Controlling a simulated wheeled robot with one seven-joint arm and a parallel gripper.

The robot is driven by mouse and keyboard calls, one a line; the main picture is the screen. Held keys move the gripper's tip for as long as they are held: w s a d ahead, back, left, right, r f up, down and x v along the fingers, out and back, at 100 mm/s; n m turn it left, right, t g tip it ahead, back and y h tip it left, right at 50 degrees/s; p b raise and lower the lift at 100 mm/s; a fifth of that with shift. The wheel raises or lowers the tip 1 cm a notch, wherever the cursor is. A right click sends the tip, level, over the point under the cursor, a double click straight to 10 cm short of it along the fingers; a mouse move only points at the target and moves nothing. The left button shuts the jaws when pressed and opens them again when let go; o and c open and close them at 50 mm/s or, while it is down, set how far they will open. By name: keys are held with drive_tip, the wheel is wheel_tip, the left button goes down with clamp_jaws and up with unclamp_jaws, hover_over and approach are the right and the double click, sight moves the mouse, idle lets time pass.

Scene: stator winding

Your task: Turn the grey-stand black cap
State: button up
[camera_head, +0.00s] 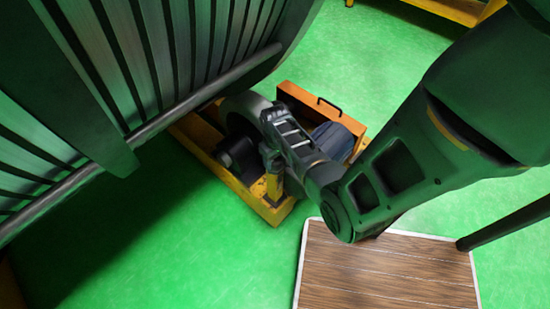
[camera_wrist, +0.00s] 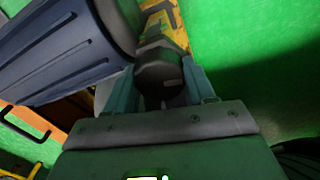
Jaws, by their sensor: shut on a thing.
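The black cap (camera_wrist: 160,78) is a dark, faceted, knob-like piece in the wrist view. It sits between the two fingers of my gripper (camera_wrist: 163,90), which are shut on it from either side. The cap's lower part is in shadow. In the head view my arm reaches down to the yellow-framed unit, and my wrist hides the cap and the fingertips there. I cannot clearly make out the grey stand.
A blue-grey ribbed motor (camera_wrist: 60,50) lies close to the left finger; it also shows in the head view (camera_head: 332,139). An orange box with a handle (camera_head: 335,112) stands behind it. A dark cylinder (camera_head: 238,156) and a large slatted drum (camera_head: 120,70) are at left. A wooden board (camera_head: 385,270) lies in front.

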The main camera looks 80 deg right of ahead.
drive_tip(key=m+p, duration=0.1)
drive_tip(key=m, duration=0.3)
drive_tip(key=shift+r+m+p, duration=0.1)
drive_tip(key=shift+m+p, duration=0.2)
drive_tip(key=shift+p, duration=0.1)
drive_tip(key=m+p, duration=0.1)
drive_tip(key=m, duration=0.4)
drive_tip(key=shift+p, duration=0.35)
drive_tip(key=m+p, duration=0.1)
drive_tip(key=m, duration=0.4)
drive_tip(key=m+p, duration=0.1)
drive_tip(key=m, duration=0.3)
drive_tip(key=shift+m, duration=0.3)
drive_tip(key=o, duration=1)
drive_tip(key=shift+o, duration=0.2)
